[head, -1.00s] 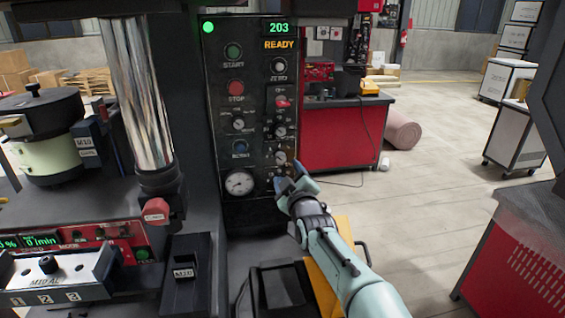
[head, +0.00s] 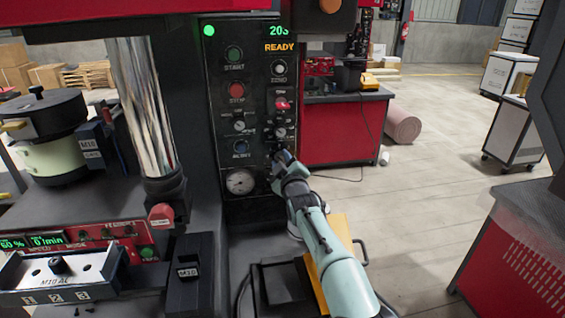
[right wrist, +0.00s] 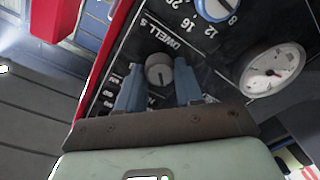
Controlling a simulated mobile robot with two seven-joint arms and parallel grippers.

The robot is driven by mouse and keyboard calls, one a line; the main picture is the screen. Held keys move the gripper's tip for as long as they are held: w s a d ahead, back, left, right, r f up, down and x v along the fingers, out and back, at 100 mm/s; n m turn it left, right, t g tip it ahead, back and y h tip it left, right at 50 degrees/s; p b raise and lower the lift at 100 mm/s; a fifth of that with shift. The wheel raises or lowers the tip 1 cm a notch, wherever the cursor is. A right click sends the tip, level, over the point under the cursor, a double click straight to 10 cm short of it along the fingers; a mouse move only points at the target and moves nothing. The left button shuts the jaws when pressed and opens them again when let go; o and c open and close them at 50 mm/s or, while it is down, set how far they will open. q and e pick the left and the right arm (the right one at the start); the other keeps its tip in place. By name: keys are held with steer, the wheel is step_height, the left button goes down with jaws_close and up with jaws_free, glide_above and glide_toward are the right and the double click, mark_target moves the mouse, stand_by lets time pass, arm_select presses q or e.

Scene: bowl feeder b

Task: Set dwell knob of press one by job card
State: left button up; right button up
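The control panel (head: 222,110) of the press stands upright, with a green number display partly cut off and READY at its top. My right gripper (head: 283,157) is at its lower right column and hides the knobs there. In the right wrist view its two blue fingers (right wrist: 158,88) stand apart on either side of a grey knob (right wrist: 158,72), with narrow gaps; contact cannot be told. The words DWELL S lie between this knob and a blue dial (right wrist: 215,8) numbered 8, 12, 16, 20. I cannot tell which one they label. My left gripper is not in view.
A round gauge (head: 241,182) is left of my gripper. A red emergency-type button (head: 160,215) and a black M10 block (head: 188,273) stand at the lower left. A red workbench (head: 342,133) is behind. Open floor lies to the right.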

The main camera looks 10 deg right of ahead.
steer(key=c, duration=0.4)
steer(key=m, duration=0.2)
steer(key=shift+m+b, duration=0.3)
steer(key=shift+m, duration=0.1)
steer(key=m, duration=0.3)
steer(key=shift+m, duration=0.3)
steer(key=m, duration=0.6)
steer(key=shift+m, duration=0.3)
steer(key=m, duration=0.5)
steer(key=shift+t+h+p, duration=0.3)
steer(key=shift+m, duration=0.3)
